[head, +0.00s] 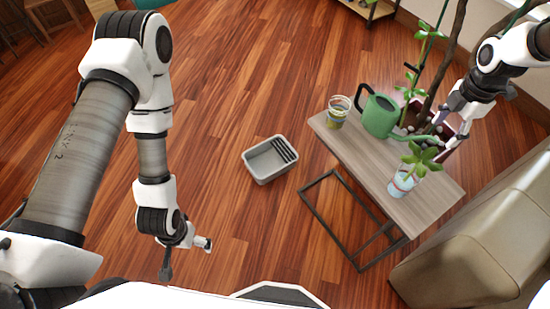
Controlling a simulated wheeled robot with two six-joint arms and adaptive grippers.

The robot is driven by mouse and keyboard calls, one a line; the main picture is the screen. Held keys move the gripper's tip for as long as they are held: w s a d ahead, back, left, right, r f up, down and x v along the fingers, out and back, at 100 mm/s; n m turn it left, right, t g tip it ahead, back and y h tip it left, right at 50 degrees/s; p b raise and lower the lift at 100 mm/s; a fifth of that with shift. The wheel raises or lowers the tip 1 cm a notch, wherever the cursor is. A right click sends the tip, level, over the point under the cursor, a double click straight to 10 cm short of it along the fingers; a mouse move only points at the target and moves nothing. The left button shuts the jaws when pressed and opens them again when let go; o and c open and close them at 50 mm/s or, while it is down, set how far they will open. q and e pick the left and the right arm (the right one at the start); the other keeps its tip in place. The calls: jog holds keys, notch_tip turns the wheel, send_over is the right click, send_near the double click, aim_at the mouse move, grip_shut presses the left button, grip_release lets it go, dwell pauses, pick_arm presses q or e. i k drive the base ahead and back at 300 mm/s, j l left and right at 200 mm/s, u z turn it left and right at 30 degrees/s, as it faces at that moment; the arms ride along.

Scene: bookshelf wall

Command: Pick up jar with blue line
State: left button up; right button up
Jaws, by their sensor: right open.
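A clear jar with light blue on it (401,184) stands upright near the front edge of the side table (440,191), with a leafy green sprig rising from it. A second glass jar (338,112) stands at the table's far left corner; its coloured markings are too small to read. My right gripper (451,125) is open and empty, above the planter behind the table, up and right of the light blue jar and apart from it. My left gripper (187,261) hangs low over the floor at the left, its fingers spread and empty.
A green watering can (379,115) stands on the table between the jars. A dark red planter (416,112) with tall stems is behind it. A beige sofa (485,240) is at the right. A grey bin (269,160) sits on the otherwise open wooden floor.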

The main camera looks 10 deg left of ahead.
aim_at(339, 109)
jog(key=i+j, duration=0.15)
jog(key=j, duration=0.2)
jog(key=i+j, duration=0.1)
jog(key=j, duration=0.2)
jog(key=i+j, duration=0.15)
jog(key=j, duration=0.2)
jog(key=i+j, duration=0.15)
jog(key=j, duration=0.2)
